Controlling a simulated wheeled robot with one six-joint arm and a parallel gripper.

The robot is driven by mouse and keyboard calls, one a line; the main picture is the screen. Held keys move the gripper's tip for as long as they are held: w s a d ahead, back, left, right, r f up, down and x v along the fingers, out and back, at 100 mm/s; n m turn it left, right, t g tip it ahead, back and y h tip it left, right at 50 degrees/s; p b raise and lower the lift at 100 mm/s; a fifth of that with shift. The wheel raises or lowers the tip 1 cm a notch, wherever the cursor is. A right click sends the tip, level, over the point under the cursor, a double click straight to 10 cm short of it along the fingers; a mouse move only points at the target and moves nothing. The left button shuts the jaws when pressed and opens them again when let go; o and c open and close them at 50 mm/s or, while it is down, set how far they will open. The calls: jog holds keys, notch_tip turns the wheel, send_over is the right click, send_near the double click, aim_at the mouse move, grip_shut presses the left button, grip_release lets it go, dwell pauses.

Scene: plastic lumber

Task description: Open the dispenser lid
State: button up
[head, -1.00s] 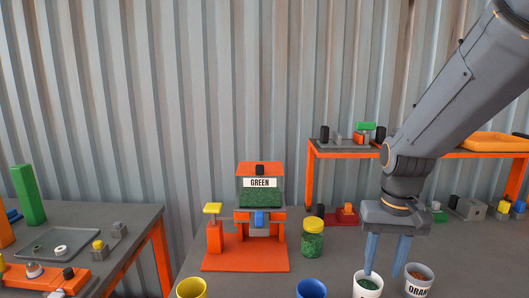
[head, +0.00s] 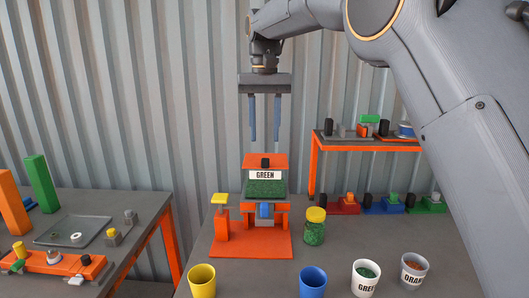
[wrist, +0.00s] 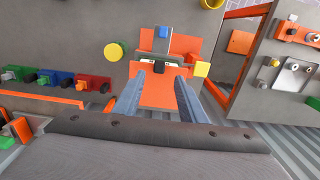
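The dispenser (head: 264,188) is a clear hopper of green granules on an orange stand, with a "GREEN" label. Its orange lid (head: 281,161) lies on top and looks closed, with a black knob (head: 265,163) on it. My gripper (head: 265,140) points straight down above the lid, fingers apart with nothing between them. In the wrist view the fingertips (wrist: 158,76) frame the orange lid (wrist: 160,97) from above, apart from it as far as I can tell. A blue piece (head: 265,211) shows below the hopper.
A yellow-topped orange post (head: 220,199) stands left of the hopper. A jar with yellow lid (head: 315,229) is to its right. Yellow (head: 202,281), blue (head: 313,281) and white (head: 366,277) cups stand in front. An orange-framed shelf (head: 365,142) is behind on the right.

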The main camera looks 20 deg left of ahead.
aim_at(265, 159)
notch_tip(265, 159, down, 7)
jog(key=shift+d+r+p, duration=0.1)
jog(key=shift+r+p, duration=0.05)
jog(key=shift+p, duration=0.45)
jog(key=shift+c, duration=0.5)
grip_shut()
